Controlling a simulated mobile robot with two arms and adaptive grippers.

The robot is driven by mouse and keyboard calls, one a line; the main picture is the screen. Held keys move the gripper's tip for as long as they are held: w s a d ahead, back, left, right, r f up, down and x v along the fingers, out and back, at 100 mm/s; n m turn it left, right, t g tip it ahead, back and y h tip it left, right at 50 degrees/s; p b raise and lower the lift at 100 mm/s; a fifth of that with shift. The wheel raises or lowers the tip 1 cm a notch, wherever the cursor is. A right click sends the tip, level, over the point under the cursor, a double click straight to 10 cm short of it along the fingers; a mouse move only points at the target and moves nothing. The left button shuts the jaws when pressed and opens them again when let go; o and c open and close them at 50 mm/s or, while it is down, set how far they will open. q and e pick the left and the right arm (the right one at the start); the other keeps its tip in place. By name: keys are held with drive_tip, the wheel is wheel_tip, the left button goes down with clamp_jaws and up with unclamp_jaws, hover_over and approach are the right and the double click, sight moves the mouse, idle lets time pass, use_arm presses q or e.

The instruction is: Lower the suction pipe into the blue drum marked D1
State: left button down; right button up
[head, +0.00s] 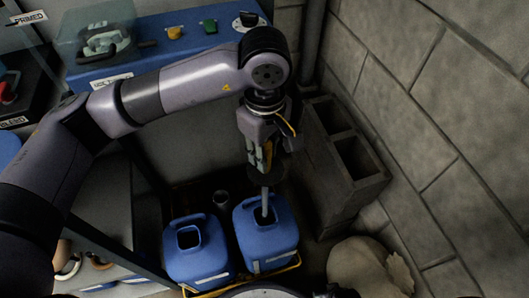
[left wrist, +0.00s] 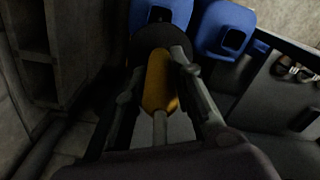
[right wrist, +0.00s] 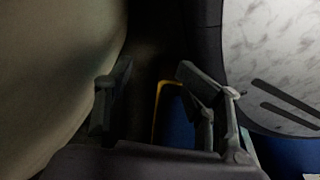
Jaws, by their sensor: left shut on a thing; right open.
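Two blue drums stand side by side in the head view, a left drum (head: 182,265) and a right drum (head: 280,240). Each has a square opening on top and a pale label too small to read, so I cannot tell which is D1. My left gripper (head: 262,160) is shut on the yellow grip (left wrist: 160,85) of the suction pipe, above the right drum. The grey pipe (head: 264,203) points down, near upright, and its lower end appears to be inside the right drum's opening. How deep is hidden. My right gripper (right wrist: 153,70) is open and empty.
Hollow concrete blocks (head: 345,160) stand against the wall just right of the drums. A pale sack (head: 360,265) lies at lower right. A blue panel (head: 185,35) with knobs is behind my left arm.

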use_arm(q)
drive_tip(key=shift+d+r+p, duration=0.15)
drive_tip(key=shift+r+p, duration=0.2)
drive_tip(key=shift+r, duration=0.6)
drive_tip(key=shift+w+r+p, duration=0.1)
drive_tip(key=shift+r+p, duration=0.25)
drive_tip(key=shift+r, duration=1.05)
use_arm(e)
drive_tip(key=s+d+f, duration=0.1)
drive_tip(key=s+f, duration=0.2)
drive_tip(key=s, duration=0.5)
drive_tip(key=shift+d+f+g, duration=0.25)
drive_tip(key=shift+d+g, duration=0.1)
drive_tip(key=shift+g, duration=0.05)
drive_tip(key=shift+d, duration=0.1)
